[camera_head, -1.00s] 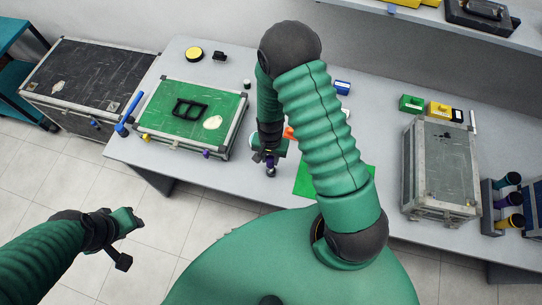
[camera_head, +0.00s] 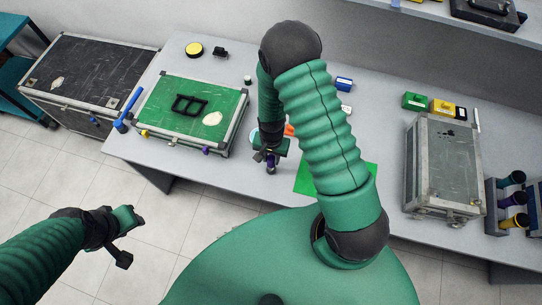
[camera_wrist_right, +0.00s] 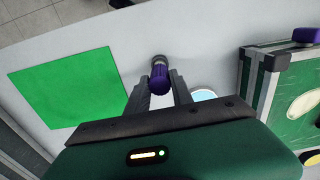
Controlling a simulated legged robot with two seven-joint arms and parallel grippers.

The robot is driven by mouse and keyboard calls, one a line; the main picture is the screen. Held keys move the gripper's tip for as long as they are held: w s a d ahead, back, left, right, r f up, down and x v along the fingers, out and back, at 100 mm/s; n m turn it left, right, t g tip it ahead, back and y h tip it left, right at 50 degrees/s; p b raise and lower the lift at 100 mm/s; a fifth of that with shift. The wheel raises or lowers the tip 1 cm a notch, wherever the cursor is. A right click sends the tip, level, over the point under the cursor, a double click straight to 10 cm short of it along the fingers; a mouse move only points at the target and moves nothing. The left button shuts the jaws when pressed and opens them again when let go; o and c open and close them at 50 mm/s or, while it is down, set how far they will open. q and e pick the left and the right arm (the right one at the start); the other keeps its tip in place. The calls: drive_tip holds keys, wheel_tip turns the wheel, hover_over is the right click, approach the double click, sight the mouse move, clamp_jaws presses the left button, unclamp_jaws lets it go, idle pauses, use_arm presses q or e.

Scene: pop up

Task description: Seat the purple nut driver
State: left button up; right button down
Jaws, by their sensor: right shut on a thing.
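The purple nut driver (camera_wrist_right: 159,80) is between the two fingers of my right gripper (camera_wrist_right: 160,90), which is shut on its purple handle. A greyish end of the driver shows beyond the fingers in the wrist view. In the head view, my right gripper (camera_head: 270,158) is low at the table's front, between the green-topped case and the green sheet; the driver (camera_head: 270,165) is small and partly hidden there. My left gripper (camera_head: 132,216) hangs off the table at the left; its jaws are unclear. A rack (camera_head: 494,206) with several coloured handles stands at the right edge.
The green-topped case (camera_head: 165,94) lies left of my right gripper. A green sheet (camera_head: 311,180) lies flat to its right, partly behind my arm. A grey case (camera_head: 446,165) stands between the sheet and the rack. Small coloured boxes (camera_head: 415,102) sit behind it.

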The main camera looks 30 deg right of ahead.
drive_tip(key=shift+f, duration=0.2)
drive_tip(key=c, duration=1)
unclamp_jaws()
drive_tip(key=shift+c, duration=0.2)
drive_tip(key=shift+r, duration=0.1)
wheel_tip(320, 180, up, 17)
drive_tip(key=shift+w, duration=0.15)
drive_tip(key=shift+d, duration=0.1)
drive_tip(key=s+a+r+n+t+b, duration=0.2)
drive_tip(key=s+a+n, duration=0.2)
drive_tip(key=n, duration=0.5)
drive_tip(key=shift+s+a+n+t+b, duration=0.25)
drive_tip(key=shift+n+t+b, duration=0.05)
drive_tip(key=shift+t+b, duration=0.1)
